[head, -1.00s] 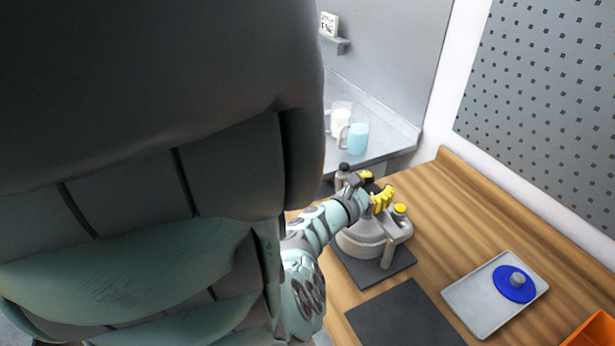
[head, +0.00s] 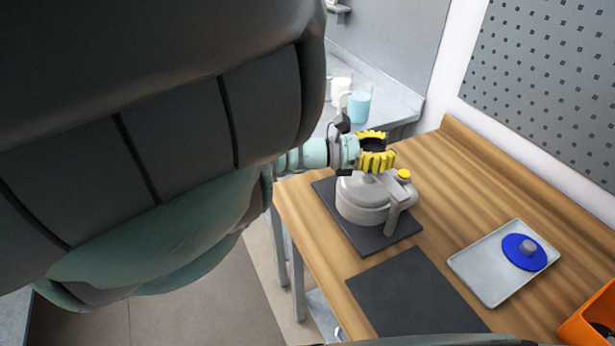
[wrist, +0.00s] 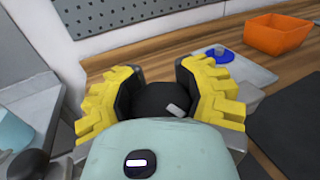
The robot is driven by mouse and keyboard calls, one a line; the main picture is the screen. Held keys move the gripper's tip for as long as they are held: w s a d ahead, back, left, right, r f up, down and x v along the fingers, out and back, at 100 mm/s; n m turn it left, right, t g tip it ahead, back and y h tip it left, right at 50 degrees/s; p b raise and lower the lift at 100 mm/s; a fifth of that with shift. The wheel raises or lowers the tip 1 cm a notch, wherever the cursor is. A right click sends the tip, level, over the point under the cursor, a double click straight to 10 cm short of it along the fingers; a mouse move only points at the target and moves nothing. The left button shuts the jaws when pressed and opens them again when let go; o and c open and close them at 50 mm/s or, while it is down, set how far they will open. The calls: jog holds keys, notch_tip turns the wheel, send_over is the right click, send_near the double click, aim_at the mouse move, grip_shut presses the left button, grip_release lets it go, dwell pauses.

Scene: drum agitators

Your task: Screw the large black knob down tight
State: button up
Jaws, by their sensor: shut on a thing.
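A pale grey round drum (head: 358,207) with a side handle and a yellow cap (head: 404,174) stands on a dark mat. My gripper (head: 376,151) is over the top of the drum, with its arm coming in level from the left. Its two yellow ribbed fingers are shut on the large black knob (head: 373,144), which shows dark between them. The wrist view also shows the black knob (wrist: 153,98) between the fingers, with a small pale mark on it. The knob's lower part and how it meets the drum lid are hidden.
A bare dark mat (head: 412,296) lies in front of the drum. To its right is a grey tray (head: 484,284) with a blue disc (head: 524,253). An orange bin (head: 590,318) is at the lower right. Jugs (head: 358,106) stand on the bench behind. Bare wood lies right of the drum.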

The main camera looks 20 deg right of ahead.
jog(key=shift+s+a+f+m+g+y+b, duration=0.1)
jog(key=shift+m+g+y+b, duration=0.2)
jog(key=shift+g+b, duration=0.4)
jog(key=shift+s+d+f+m+g+y+b, duration=0.1)
jog(key=shift+m+g+b, duration=0.3)
jog(key=shift+b, duration=0.65)
jog(key=shift+s+a+f+m+g+y+b, duration=0.1)
jog(key=shift+m+g+y+b, duration=0.1)
jog(key=shift+m+g+b, duration=0.45)
jog(key=m+g+y+b, duration=0.1)
jog(key=g+b, duration=0.1)
jog(key=b, duration=0.3)
grip_shut()
jog(key=m+g+y+b, duration=0.1)
jog(key=b, duration=0.3)
jog(key=shift+a+r+y, duration=0.1)
jog(key=shift+a+y, duration=0.05)
jog(key=shift+y, duration=0.15)
jog(key=shift+m+g+b, duration=0.25)
jog(key=shift+m+b, duration=0.05)
jog(key=shift+m, duration=0.05)
jog(key=shift+a+r+g+y+b, duration=0.1)
jog(key=shift+r+g+y+b, duration=0.25)
jog(key=shift+b, duration=0.2)
jog(key=shift+f, duration=0.1)
jog(key=o, duration=1)
grip_release()
jog(key=shift+w+a, duration=0.1)
jog(key=shift+a, duration=0.05)
jog(key=o, duration=0.4)
